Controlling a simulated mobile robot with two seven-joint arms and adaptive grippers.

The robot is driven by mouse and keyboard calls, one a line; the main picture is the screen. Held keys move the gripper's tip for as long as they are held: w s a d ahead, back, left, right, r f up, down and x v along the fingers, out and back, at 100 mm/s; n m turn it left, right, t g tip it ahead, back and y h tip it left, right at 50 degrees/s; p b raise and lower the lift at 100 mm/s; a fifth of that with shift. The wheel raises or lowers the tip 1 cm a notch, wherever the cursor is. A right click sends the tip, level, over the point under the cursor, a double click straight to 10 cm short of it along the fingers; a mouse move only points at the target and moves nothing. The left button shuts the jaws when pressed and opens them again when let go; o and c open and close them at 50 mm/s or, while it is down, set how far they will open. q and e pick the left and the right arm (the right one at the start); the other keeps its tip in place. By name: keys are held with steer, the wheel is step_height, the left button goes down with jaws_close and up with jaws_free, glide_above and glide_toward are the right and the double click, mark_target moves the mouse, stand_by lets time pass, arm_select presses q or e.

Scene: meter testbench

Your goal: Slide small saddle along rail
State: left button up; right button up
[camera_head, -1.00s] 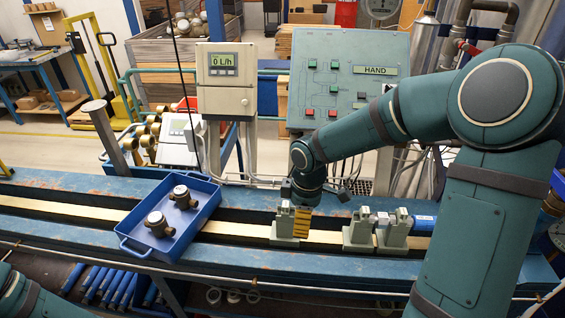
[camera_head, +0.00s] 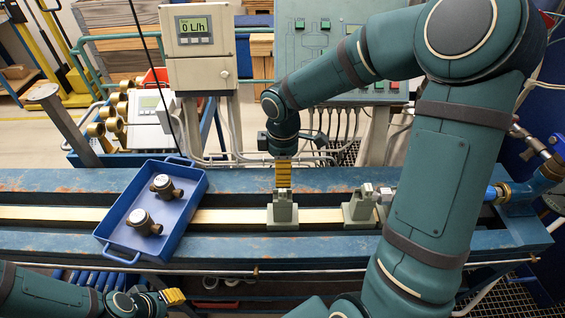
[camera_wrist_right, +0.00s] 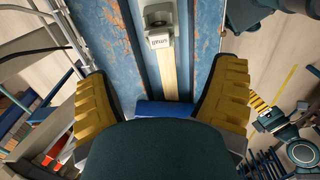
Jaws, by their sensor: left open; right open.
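The small saddle (camera_head: 283,212), a grey-green clamp block, stands upright on the pale rail (camera_head: 232,216) in the head view. It also shows at the top of the right wrist view (camera_wrist_right: 158,28), with a label on its near face. My right gripper (camera_head: 283,174) is above or just behind the saddle; the head view does not settle the gap. In the right wrist view its yellow fingers (camera_wrist_right: 163,78) are spread, with bare rail between them and the saddle beyond. My left gripper (camera_head: 172,296) is open and low in front of the bench.
More saddle blocks (camera_head: 359,210) stand farther right, partly hidden by my right arm. A blue tray (camera_head: 110,218) with two meters (camera_head: 163,187) sits across the rail at left. Bare rail lies between the tray and the small saddle. A control panel (camera_head: 300,45) stands behind.

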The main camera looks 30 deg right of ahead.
mark_target(283, 197)
step_height(283, 197, down, 13)
steer(key=shift+r+b, duration=0.1)
steer(key=shift+b, duration=0.7)
steer(key=c, duration=1.4)
